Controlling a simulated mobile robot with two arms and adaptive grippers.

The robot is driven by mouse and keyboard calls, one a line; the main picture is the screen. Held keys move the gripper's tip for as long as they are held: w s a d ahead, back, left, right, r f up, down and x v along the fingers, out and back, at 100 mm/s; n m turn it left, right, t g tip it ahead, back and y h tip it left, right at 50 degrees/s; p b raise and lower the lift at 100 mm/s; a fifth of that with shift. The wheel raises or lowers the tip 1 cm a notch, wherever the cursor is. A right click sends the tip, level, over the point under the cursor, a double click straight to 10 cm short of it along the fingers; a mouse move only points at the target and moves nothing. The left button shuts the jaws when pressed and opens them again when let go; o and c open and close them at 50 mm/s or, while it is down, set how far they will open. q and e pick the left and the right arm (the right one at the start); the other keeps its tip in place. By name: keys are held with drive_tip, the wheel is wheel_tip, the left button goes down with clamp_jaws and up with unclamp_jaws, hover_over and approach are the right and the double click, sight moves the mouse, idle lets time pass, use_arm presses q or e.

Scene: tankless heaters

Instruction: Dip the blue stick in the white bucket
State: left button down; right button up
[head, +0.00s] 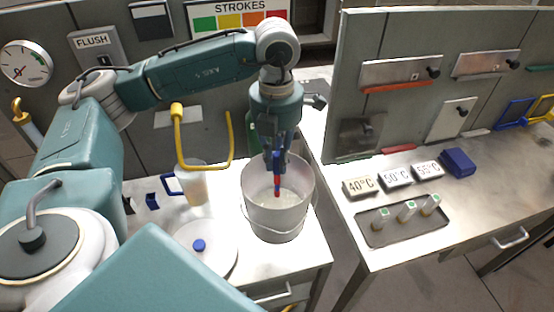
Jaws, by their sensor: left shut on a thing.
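The white bucket (275,222), greyish-white with a wire handle, stands on the left metal table near its right edge. Pale contents show inside it. My left gripper (276,158) points down over the bucket's mouth, shut on the blue stick (278,172). The stick hangs roughly upright, with a red lower part inside the bucket's outline. I cannot tell whether its tip touches the contents. The gripper's fingers hide the stick's upper part. My right gripper is not in view.
A clear pitcher (193,188) with a blue handle and a round white lid (205,250) with a blue knob are left of the bucket. On the right table are a tray (400,228) with vials and temperature signs (396,178). A gap separates the tables.

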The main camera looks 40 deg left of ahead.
use_arm(q)
wheel_tip(320, 180, up, 13)
drive_tip(key=p, duration=0.8)
drive_tip(key=shift+f, duration=0.1)
idle(0.4)
